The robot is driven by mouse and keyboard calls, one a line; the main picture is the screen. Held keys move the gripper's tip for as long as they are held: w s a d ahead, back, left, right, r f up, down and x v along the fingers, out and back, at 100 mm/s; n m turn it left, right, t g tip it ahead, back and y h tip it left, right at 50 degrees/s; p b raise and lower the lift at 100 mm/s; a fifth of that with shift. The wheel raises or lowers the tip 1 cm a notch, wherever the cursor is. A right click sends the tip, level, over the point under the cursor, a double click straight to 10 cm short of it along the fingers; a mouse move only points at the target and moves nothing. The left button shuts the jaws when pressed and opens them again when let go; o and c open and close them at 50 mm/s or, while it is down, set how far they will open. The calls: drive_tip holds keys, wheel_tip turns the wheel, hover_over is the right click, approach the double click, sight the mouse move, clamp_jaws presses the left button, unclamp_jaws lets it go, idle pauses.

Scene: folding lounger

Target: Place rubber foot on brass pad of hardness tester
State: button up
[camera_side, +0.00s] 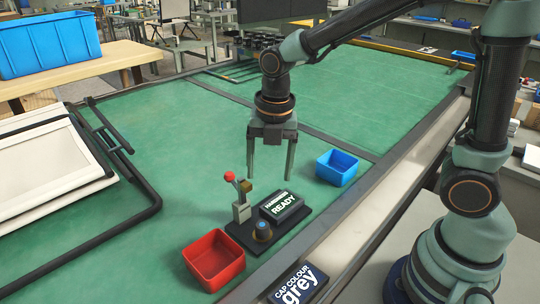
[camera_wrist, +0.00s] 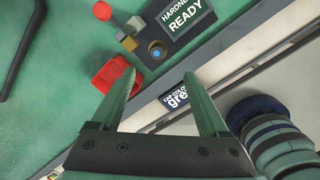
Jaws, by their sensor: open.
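The hardness tester (camera_side: 240,236) is a dark base near the bench's front edge, with a screen (camera_side: 282,206) reading "READY" and a red-knobbed lever (camera_side: 230,178). A dark round piece with a bluish top (camera_side: 263,230) stands on the base; the wrist view shows it (camera_wrist: 157,53) with a brass-coloured ring around it. I cannot tell whether this is the rubber foot on the brass pad; no other foot is clearly seen. My gripper (camera_side: 270,178) is open and empty, pointing down above the tester. Its two fingers also show in the wrist view (camera_wrist: 160,80).
A red bin (camera_side: 214,262) stands left of the tester and a blue bin (camera_side: 337,168) behind it to the right; both look empty. A sign (camera_side: 298,284) reads "CAP COLOUR grey". The folding lounger (camera_side: 50,165) lies at left. The green mat behind is mostly clear.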

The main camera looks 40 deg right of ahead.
drive_tip(key=s+d+r+m+t, duration=0.2)
drive_tip(key=s+d+r+m, duration=0.1)
drive_tip(key=m, duration=1)
drive_tip(key=s+d+r+m+t, duration=0.2)
drive_tip(key=d+r+m, duration=0.3)
drive_tip(key=m, duration=0.8)
drive_tip(key=shift+s+d+r+m+t, duration=0.15)
drive_tip(key=shift+s+r+m+t, duration=0.2)
drive_tip(key=shift+s, duration=0.55)
